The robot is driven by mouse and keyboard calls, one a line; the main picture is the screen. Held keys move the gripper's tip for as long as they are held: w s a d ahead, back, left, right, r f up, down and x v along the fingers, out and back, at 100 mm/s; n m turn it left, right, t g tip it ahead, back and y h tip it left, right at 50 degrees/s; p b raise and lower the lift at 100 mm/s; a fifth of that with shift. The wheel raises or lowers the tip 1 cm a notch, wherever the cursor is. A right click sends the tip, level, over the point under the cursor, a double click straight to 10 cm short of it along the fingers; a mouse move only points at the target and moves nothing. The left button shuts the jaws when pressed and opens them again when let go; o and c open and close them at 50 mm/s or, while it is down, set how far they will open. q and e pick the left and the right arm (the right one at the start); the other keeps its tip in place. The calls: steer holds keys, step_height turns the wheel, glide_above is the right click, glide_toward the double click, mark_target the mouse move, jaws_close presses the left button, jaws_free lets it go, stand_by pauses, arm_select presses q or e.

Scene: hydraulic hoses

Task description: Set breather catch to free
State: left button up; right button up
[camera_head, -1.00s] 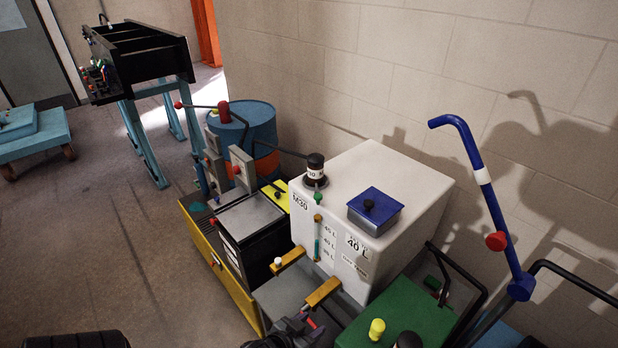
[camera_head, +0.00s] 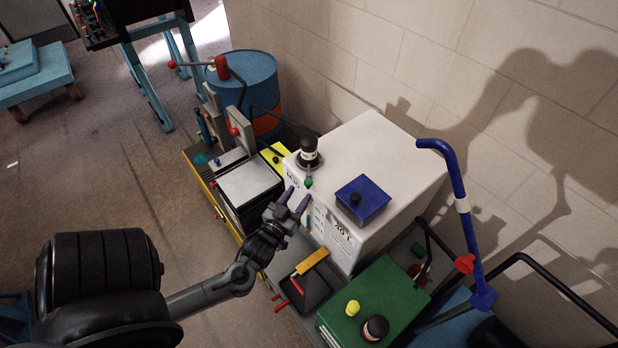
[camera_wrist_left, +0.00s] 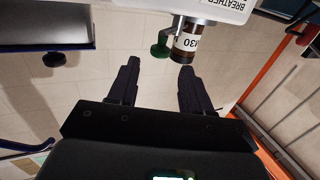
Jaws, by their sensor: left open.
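The breather (camera_head: 309,152) is a dark cylinder with a black cap and white band on top of the white tank (camera_head: 390,150). A green-knobbed catch (camera_head: 308,183) sits at its near side, by the tank's top front edge. My left gripper (camera_head: 298,197) is open and empty, just below and in front of the green knob. In the left wrist view, the breather (camera_wrist_left: 187,42) and the green knob (camera_wrist_left: 160,49) appear beyond the open fingers (camera_wrist_left: 160,66), the knob roughly between them. I cannot tell whether the fingers touch it. My right gripper is out of view.
A blue square lid (camera_head: 363,199) with a black knob is on the tank's top. A yellow-orange bar (camera_head: 312,262) sits below the tank's front, right of my left wrist. A green box (camera_head: 375,300) and blue crank post (camera_head: 470,235) stand to the right.

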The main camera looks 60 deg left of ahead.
mark_target(308, 181)
arm_select(q)
steer(key=p+x, duration=0.1)
steer(key=x, duration=0.4)
steer(key=shift+w+r, duration=0.15)
steer(key=shift+w, duration=0.05)
steer(key=shift+x, duration=0.8)
jaws_close()
